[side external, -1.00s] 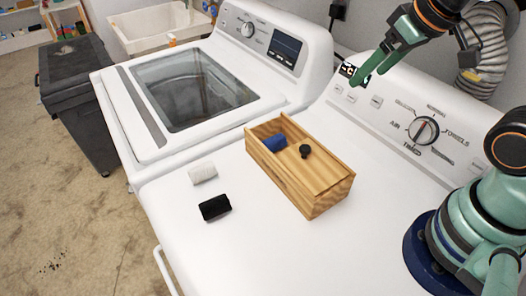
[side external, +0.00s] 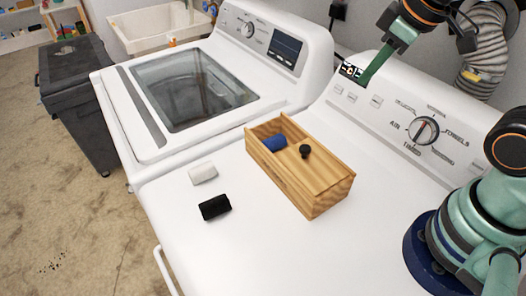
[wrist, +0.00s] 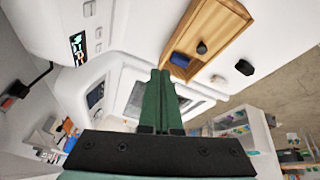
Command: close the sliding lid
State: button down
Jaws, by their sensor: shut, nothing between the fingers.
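A wooden box (side external: 291,184) stands on the white machine top, partly open. Its sliding lid (side external: 322,170) covers the near right part and carries a black knob (side external: 305,151). A blue roll (side external: 275,142) lies inside at the uncovered far left end. My gripper (side external: 366,80) is shut and empty, in the air above and to the right of the box, in front of the control panel. In the wrist view the shut green fingers (wrist: 160,74) point towards the open end of the box, apart from it; the lid (wrist: 219,24) and knob (wrist: 201,47) show beyond.
A white roll (side external: 202,173) and a black roll (side external: 214,207) lie on the machine top left of the box. The control panel with a dial (side external: 424,130) rises behind. A washer (side external: 145,152) stands to the left. The top in front of the box is clear.

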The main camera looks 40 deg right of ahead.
jog(key=a+n+g, duration=0.1)
jog(key=a+n, duration=0.1)
jog(key=n, duration=0.3)
jog(key=n+g+h, duration=0.2)
jog(key=n+g, duration=0.5)
jog(key=n, duration=2.2)
send_over(317, 165)
jog(key=w, duration=0.1)
notch_tip(317, 165, down, 5)
jog(key=x, duration=0.3)
jog(key=a+x, duration=0.1)
jog(key=x, duration=0.6)
jog(key=shift+s+a+f, duration=0.1)
jog(key=shift+s+a, duration=0.1)
jog(key=shift+s, duration=0.1)
jog(key=w, duration=0.3)
jog(key=shift+w+a+f, duration=0.1)
jog(key=shift+a, duration=0.1)
jog(key=shift+w+a+y, duration=0.1)
jog(key=shift+w+y, duration=0.2)
jog(key=shift+w, duration=0.2)
